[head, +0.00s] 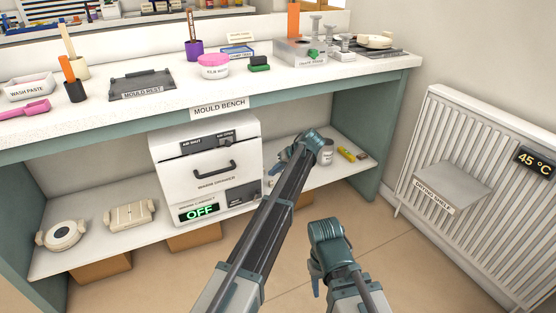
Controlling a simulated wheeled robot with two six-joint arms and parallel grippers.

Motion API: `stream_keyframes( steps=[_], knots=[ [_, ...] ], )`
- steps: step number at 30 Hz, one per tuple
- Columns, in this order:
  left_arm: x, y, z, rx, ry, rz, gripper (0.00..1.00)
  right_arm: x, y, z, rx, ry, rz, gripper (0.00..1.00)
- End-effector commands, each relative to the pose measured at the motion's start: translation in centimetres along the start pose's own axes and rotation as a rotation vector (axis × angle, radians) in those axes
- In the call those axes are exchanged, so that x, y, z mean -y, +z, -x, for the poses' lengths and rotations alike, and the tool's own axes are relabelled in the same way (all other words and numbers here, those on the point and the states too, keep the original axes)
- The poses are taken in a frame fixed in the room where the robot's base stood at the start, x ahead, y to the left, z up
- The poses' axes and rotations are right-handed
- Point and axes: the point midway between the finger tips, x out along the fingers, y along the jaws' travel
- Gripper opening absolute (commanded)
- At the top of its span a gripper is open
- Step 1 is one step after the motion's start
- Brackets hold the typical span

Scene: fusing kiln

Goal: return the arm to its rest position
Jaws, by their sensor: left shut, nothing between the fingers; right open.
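My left arm reaches up the middle of the head view. Its gripper (279,164) is shut and empty, in front of the lower shelf and just right of the white warming cabinet (168,152). I cannot tell whether it touches anything there. My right gripper (316,284) is lower and nearer, over the floor at the bottom centre. It is open and empty, its arm folded close to me, and its fingers show only in part.
The mould bench (290,80) carries pots, a mould rest (142,84) and tools. The lower shelf (95,248) holds moulds, a can (327,156) and small items. A radiator (430,140) with a drying shelf (452,184) stands right. Floor between is clear.

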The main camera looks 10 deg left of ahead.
Motion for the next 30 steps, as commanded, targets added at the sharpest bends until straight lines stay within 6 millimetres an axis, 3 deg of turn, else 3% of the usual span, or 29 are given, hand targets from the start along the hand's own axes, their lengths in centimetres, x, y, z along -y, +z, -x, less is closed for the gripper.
stream_keyframes(
  steps=[5, 8, 12, 15, 21, 30],
  knots=[
    [1.3, 1.6, -0.3, 0.019, 0.016, -0.015, 0.00, 0.0, 0.0, 0.0, 0.000, 0.000, 0.000, 0.50],
    [4.1, 5.8, -1.0, 0.069, 0.070, -0.059, 0.00, 0.0, 0.0, 0.0, 0.000, 0.000, 0.000, 0.50],
    [8.9, 14.5, -1.7, 0.163, 0.206, -0.155, 0.00, 0.0, 0.0, 0.0, 0.000, 0.000, 0.000, 0.50],
    [10.9, 19.0, -1.5, 0.204, 0.298, -0.213, 0.00, 0.0, 0.0, 0.0, 0.000, 0.000, 0.000, 0.50],
    [13.7, 25.5, -0.7, 0.246, 0.438, -0.287, 0.00, 0.0, 0.0, 0.0, 0.000, 0.000, 0.000, 0.50],
    [16.5, 33.4, 1.3, 0.263, 0.611, -0.364, 0.00, 0.0, 0.0, 0.0, 0.000, 0.000, 0.000, 0.50]
  ],
)
